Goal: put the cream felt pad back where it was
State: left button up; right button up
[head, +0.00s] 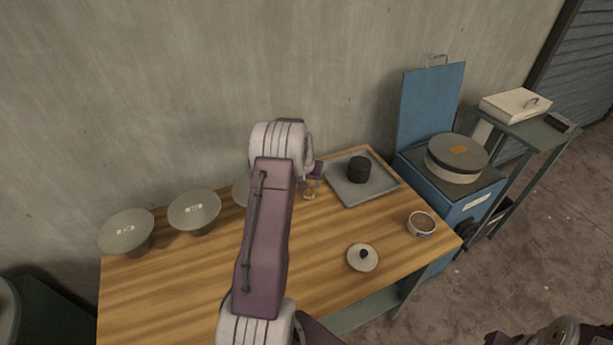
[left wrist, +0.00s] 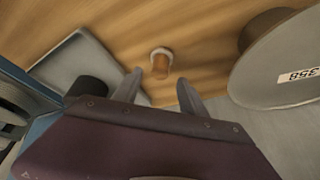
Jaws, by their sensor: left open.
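A small piece with a brown peg-like handle and a pale rim at its foot (left wrist: 161,62) stands on the wooden table. It also shows near my left gripper in the head view (head: 309,188). A round cream disc with a dark knob (head: 362,257) lies near the table's front right. I cannot tell for sure which of these two is the cream felt pad. My left gripper (left wrist: 160,80) is open and empty, its fingers pointing toward the brown-handled piece without closing on it. The left arm hides part of the table in the head view.
A grey tray (head: 382,186) holds a black cylinder (head: 358,169). A small cup (head: 421,223) stands near the right edge. A blue spinning machine (head: 470,190) adjoins the table.

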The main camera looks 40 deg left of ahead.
pick_arm(q)
jog(key=v, duration=0.7)
jog(key=s+d+m+g+h, duration=0.1)
jog(key=s+d, duration=0.2)
jog(key=d, duration=0.4)
jog(key=s+d+m, duration=0.1)
jog(key=s+d, duration=0.2)
jog(key=d, duration=0.5)
jog(key=s+d+f+m+g+h, duration=0.1)
jog(key=s+d+m+g, duration=0.1)
jog(key=s+d, duration=0.9)
jog(key=s, duration=0.4)
jog(key=shift+s+m, duration=0.15)
jog(key=shift+m, duration=0.15)
jog(key=shift+s, duration=0.1)
